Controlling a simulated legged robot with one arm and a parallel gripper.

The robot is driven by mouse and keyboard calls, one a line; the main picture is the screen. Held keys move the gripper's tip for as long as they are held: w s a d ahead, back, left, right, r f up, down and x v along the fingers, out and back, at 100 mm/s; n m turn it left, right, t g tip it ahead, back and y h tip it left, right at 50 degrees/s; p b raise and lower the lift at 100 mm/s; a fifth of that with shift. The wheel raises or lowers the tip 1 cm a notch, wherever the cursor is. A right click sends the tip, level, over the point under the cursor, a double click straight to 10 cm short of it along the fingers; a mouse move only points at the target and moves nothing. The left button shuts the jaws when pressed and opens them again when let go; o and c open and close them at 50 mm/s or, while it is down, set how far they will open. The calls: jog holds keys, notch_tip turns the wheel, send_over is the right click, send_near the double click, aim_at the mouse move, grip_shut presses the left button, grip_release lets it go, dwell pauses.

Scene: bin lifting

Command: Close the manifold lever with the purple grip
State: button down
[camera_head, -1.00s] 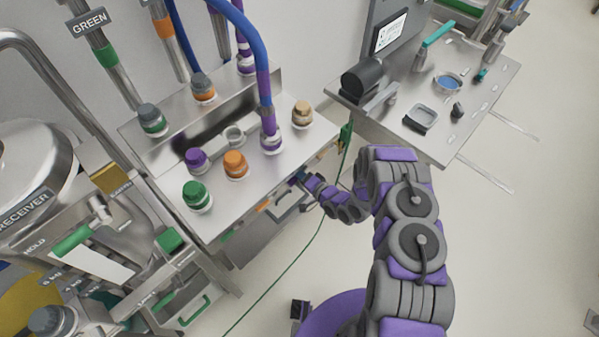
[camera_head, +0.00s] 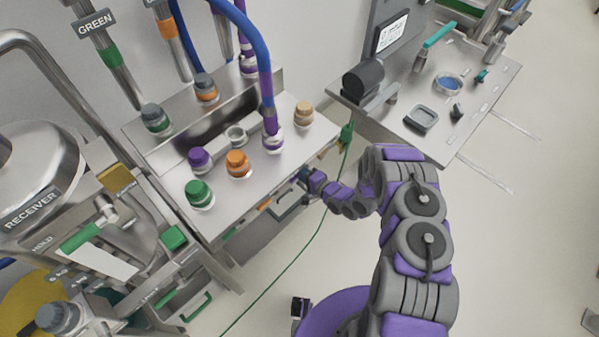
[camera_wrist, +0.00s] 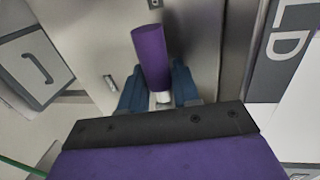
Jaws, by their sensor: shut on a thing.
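The purple grip (camera_wrist: 150,55) of the manifold lever is a plain cylinder on a short metal stem in the wrist view. My gripper (camera_wrist: 157,95) has its two blue fingers shut on the lever, one on each side of the grip's lower end and the stem. In the head view my gripper (camera_head: 304,176) is at the front face of the steel manifold bench (camera_head: 262,187), below its top edge. The lever is hidden there behind my gripper and wrist, so its angle cannot be told.
Green (camera_head: 199,194), orange (camera_head: 237,163) and purple (camera_head: 199,158) capped ports stand on the bench top. A green cable (camera_head: 290,265) runs along the floor beside my arm. A steel side table (camera_head: 470,120) stands at the right. Open floor lies right.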

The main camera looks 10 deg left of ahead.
jog(key=shift+w+d, duration=0.15)
jog(key=shift+d, duration=0.05)
jog(key=c, duration=1)
grip_release()
jog(key=shift+w+f, duration=0.1)
jog(key=shift+o, duration=0.2)
jog(key=shift+a, duration=0.1)
jog(key=p+v, duration=0.1)
jog(key=v, duration=1.6)
jog(key=shift+d, duration=0.25)
